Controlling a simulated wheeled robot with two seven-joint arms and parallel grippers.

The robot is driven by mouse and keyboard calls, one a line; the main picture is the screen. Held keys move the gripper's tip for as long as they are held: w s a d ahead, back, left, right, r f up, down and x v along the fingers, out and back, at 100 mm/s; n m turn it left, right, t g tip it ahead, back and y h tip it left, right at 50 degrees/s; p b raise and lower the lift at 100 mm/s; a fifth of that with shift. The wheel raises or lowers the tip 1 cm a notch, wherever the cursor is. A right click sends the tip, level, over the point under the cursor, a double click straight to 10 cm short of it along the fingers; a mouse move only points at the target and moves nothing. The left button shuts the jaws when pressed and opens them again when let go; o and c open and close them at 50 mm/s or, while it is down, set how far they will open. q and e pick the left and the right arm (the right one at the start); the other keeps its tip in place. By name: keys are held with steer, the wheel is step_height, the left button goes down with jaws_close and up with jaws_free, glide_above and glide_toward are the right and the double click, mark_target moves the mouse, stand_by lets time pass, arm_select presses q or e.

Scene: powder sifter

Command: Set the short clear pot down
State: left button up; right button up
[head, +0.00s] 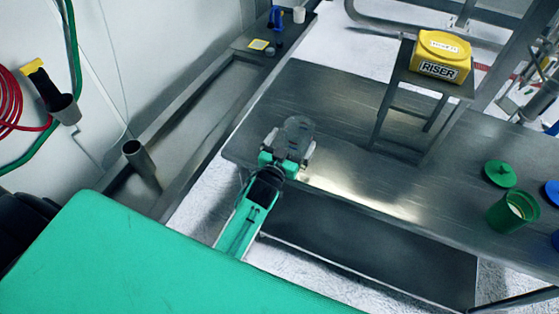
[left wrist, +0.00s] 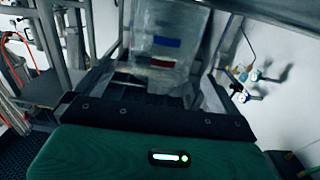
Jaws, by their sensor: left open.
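The short clear pot (head: 299,128) is at the left end of the metal table, near its front edge. It looks upright, and I see no clear gap between it and the tabletop. My left gripper (head: 290,147) is open, with its fingers around the near sides of the pot. In the left wrist view the see-through pot (left wrist: 160,65) is straight ahead of the gripper body, with a blue and a red mark showing. Whether the fingers touch its wall cannot be told. My right gripper is out of view.
The metal table (head: 340,110) is clear around the pot. A small stand (head: 398,74) holds a yellow RISER box (head: 442,55) toward the back right. A green cup (head: 507,213) and a green lid (head: 500,173) are at the right. A grey tube (head: 139,157) stands at the left.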

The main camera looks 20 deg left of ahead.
arm_select(q)
steer(key=s+r+b, duration=0.1)
steer(key=s+b, duration=0.1)
steer(key=s, duration=0.8)
steer(key=shift+a+r, duration=0.15)
steer(key=shift+r, duration=0.15)
